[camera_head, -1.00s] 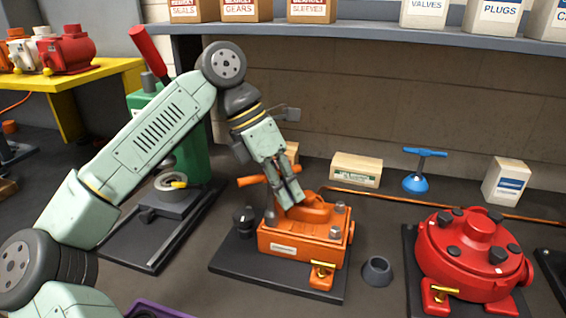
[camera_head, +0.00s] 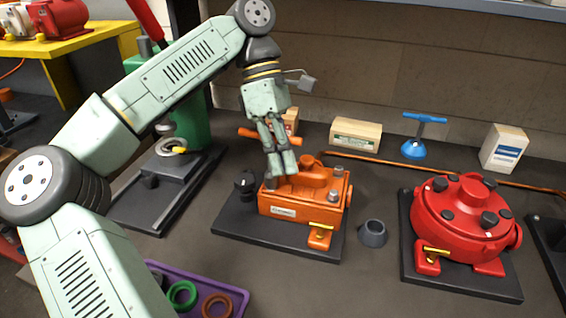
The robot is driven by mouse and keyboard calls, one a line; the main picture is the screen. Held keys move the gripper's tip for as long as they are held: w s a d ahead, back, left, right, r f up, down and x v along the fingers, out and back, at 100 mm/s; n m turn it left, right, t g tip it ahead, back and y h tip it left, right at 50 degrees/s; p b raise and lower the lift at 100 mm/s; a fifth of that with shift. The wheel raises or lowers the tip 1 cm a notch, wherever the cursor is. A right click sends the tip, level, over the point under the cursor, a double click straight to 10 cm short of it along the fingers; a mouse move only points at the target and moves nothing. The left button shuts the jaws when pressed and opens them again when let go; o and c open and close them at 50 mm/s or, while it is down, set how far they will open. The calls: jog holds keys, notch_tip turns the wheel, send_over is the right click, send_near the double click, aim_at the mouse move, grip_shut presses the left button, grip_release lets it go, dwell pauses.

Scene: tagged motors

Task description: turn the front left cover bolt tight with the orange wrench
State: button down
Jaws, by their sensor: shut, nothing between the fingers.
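The orange motor (camera_head: 283,212) sits on a dark base plate in the middle. A grey bolt (camera_head: 270,183) shows at its cover's front left corner, partly behind my fingers. The orange wrench (camera_head: 249,132) shows as an orange bar behind my fingers. Its lower part is hidden, so I cannot tell whether it sits on a bolt. My gripper (camera_head: 281,175) points down with its fingers shut and empty, just above the cover's left side near that bolt. I cannot tell whether it touches anything.
A red round motor (camera_head: 468,222) stands at the right, with a dark grey cup (camera_head: 373,233) between the motors. A purple tray (camera_head: 238,292) with rings lies at the front. A blue T-handled tool (camera_head: 414,148) and boxes stand behind. A green press (camera_head: 187,117) is at the left.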

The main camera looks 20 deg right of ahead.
jog(key=shift+r, duration=0.55)
jog(key=shift+r, duration=0.1)
notch_tip(320, 180, up, 5)
jog(key=shift+f, duration=0.1)
